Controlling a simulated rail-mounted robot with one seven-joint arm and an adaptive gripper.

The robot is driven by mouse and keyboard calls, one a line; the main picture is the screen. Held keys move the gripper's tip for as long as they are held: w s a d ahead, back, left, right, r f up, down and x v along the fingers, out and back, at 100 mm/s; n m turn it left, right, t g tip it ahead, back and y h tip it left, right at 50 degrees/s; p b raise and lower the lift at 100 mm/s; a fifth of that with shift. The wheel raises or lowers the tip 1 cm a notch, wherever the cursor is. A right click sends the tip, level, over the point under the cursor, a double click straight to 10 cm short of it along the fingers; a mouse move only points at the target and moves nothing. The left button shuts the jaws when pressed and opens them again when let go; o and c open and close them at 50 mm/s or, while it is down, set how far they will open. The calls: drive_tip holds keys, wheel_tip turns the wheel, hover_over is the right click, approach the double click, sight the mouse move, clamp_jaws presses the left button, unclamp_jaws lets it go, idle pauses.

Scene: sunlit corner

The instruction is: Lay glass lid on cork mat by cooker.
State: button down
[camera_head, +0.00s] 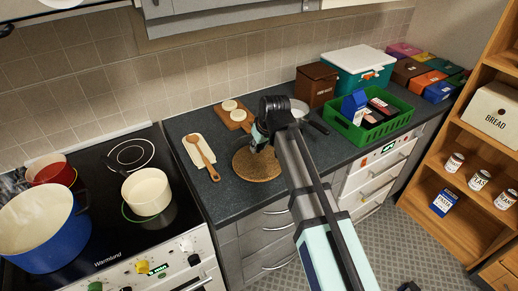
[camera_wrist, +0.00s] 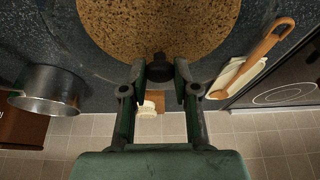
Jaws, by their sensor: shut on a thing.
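The round brown cork mat (camera_head: 257,168) lies on the dark counter to the right of the cooker (camera_head: 105,190). It also fills the top middle of the wrist view (camera_wrist: 160,22). My gripper (camera_head: 259,143) is over the mat's far edge, partly hidden by my arm. In the wrist view my gripper (camera_wrist: 160,80) is shut on a black knob (camera_wrist: 160,68), the handle of the glass lid. The lid's clear glass hardly shows, so I cannot tell its outline or whether it touches the mat.
A wooden spoon (camera_head: 203,158) on a pale rest lies left of the mat. A small board (camera_head: 236,122) with pale round pieces is behind. A steel pan (camera_wrist: 50,90) and a green crate (camera_head: 367,133) stand to the right. Pots, including a cream one (camera_head: 147,192), are on the cooker.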

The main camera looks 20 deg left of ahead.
drive_tip(key=shift+f, duration=1)
drive_tip(key=shift+f, duration=0.1)
drive_tip(key=c, duration=0.9)
unclamp_jaws()
drive_tip(key=b+v, duration=0.2)
drive_tip(key=v, duration=1)
drive_tip(key=shift+d, duration=0.1)
